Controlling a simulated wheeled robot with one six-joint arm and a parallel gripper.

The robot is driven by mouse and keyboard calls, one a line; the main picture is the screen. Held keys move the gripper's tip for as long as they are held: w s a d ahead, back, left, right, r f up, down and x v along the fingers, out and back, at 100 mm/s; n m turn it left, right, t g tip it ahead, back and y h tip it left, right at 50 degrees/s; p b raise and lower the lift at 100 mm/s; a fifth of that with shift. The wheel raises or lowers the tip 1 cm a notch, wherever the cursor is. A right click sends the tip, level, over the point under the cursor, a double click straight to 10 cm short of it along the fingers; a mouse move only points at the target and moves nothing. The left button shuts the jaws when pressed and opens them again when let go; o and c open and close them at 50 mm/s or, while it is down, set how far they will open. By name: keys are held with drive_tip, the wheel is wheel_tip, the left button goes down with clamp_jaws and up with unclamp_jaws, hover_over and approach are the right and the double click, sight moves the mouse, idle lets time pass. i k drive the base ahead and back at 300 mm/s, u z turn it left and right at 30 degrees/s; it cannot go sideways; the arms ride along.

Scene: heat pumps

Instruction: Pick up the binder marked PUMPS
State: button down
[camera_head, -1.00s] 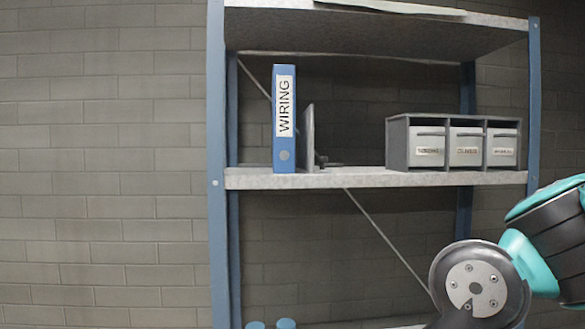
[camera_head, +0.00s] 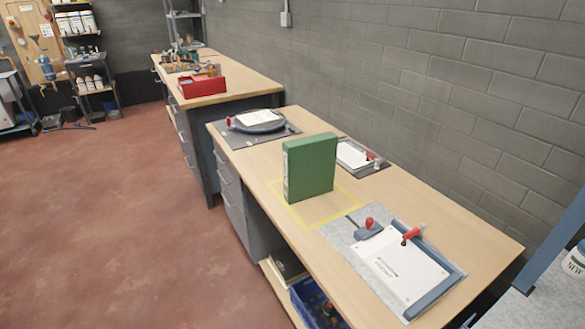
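A green binder (camera_head: 311,167) stands upright on the near wooden bench (camera_head: 268,184), inside a yellow outlined square (camera_head: 343,205). Its narrow spine, at its left edge, bears a pale label that I cannot read, so I cannot tell whether it is the one marked PUMPS. No other binder shows now. My gripper is not in view.
A red box (camera_head: 202,84) stands on the farther bench. A blue shelf post (camera_head: 556,243) is at right. Red floor at left is clear.

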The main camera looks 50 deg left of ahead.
sight(309, 163)
drive_tip(key=u, duration=2)
drive_tip(key=i, duration=0.65)
drive_tip(key=u, duration=0.75)
drive_tip(key=i, duration=1.5)
drive_tip(key=z, duration=0.95)
drive_tip(key=i, duration=0.3)
drive_tip(key=z, duration=0.15)
